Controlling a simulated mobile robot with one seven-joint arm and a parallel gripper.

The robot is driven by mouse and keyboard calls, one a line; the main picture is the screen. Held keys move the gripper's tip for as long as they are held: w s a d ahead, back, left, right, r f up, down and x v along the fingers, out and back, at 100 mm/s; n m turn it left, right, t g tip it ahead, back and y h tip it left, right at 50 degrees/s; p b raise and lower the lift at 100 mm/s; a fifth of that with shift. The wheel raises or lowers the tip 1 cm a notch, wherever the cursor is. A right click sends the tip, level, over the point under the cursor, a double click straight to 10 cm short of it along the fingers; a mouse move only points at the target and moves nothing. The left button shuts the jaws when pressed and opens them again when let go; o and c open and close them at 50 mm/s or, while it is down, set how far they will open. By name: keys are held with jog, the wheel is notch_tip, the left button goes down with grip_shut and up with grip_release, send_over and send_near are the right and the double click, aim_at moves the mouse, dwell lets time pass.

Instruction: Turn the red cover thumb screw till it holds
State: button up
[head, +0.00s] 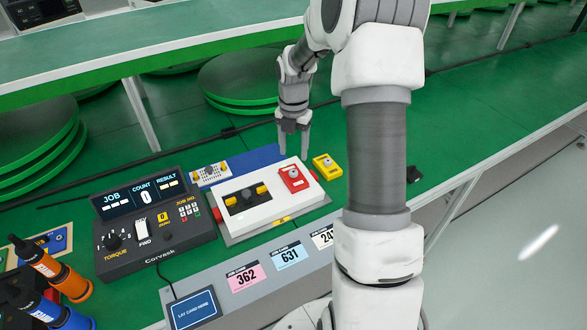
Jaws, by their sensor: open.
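The red cover (288,187) lies on the right part of a white housing (283,214) on the green bench. Its grey thumb screw (295,172) stands up near the cover's far end. My gripper (294,153) points down just above and behind the screw, with its two fingers apart and nothing visible between them. From this view I cannot tell whether the fingertips reach down beside the screw head. I also cannot tell how tight the screw is.
A yellow piece (334,172) with a grey knob is right of the housing. A black Corvask torque controller (150,240) stands left, its count reading 0. Orange (70,284) and blue (60,316) drivers lie lower left. Numbered cards (247,278) lie along the front edge.

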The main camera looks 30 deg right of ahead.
aim_at(293, 172)
notch_tip(293, 172, down, 7)
jog(key=shift+b, duration=0.35)
